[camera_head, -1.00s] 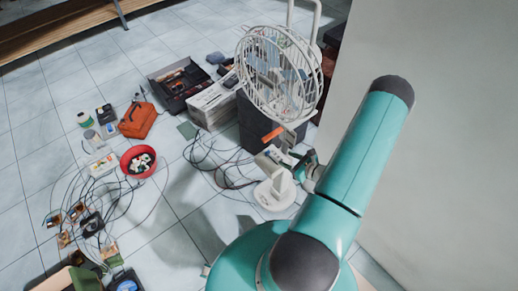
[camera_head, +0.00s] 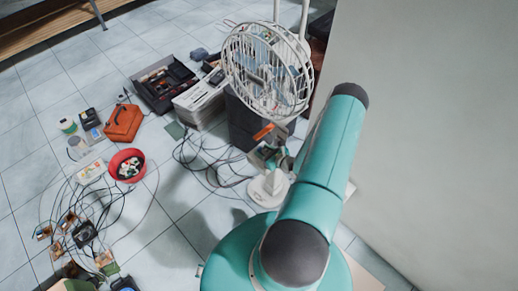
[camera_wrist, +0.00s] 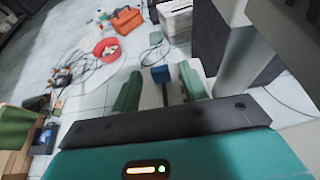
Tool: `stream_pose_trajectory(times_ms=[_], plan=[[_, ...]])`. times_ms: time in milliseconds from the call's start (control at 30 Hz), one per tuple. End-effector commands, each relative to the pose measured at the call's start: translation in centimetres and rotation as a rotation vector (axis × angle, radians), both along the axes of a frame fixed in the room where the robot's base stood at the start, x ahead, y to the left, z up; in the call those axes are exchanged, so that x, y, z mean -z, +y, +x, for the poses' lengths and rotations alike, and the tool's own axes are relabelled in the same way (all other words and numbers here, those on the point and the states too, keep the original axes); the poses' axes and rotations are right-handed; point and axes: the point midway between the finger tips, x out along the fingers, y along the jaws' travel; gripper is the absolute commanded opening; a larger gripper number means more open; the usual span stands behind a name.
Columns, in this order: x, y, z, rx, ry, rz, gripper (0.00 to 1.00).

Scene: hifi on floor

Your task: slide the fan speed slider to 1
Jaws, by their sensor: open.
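The white fan (camera_head: 268,70) with its round wire cage stands upright by the wall in the head view. Its white base (camera_head: 268,188) is on the floor beside my arm. I cannot make out the speed slider or its marks. My gripper is mostly hidden behind my arm in the head view. In the wrist view my gripper (camera_wrist: 160,88) is open, with two pale green fingers apart. A small blue block-like part (camera_wrist: 160,74) shows between and beyond the fingers; I cannot tell what it belongs to. A grey upright shape (camera_wrist: 236,55) stands to their right.
Cables lie on the tiles left of the fan. A red bowl (camera_head: 127,165), an orange case (camera_head: 123,122), a black open toolbox (camera_head: 165,84) and a white box (camera_head: 200,103) stand further left. A pale wall (camera_head: 430,130) closes the right side. Some tiles between are bare.

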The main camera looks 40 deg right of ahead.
Motion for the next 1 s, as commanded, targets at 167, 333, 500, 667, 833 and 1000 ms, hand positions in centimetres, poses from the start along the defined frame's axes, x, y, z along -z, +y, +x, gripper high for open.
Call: stream_pose_trajectory(times_ms=[167, 333, 500, 667, 833, 1000], plan=[[0.9, 0.1, 2.3, -0.002, 0.000, 0.000, 0.44], [1.2, 0.2, 3.1, -0.001, 0.000, 0.000, 0.44], [1.2, 0.2, 3.1, -0.001, 0.000, 0.000, 0.44], [1.2, 0.1, 3.0, -0.001, 0.000, 0.000, 0.18], [1.2, 0.1, 3.0, -0.001, 0.000, 0.000, 0.00], [1.2, 0.1, 2.2, 0.000, 0.002, 0.001, 0.00]])
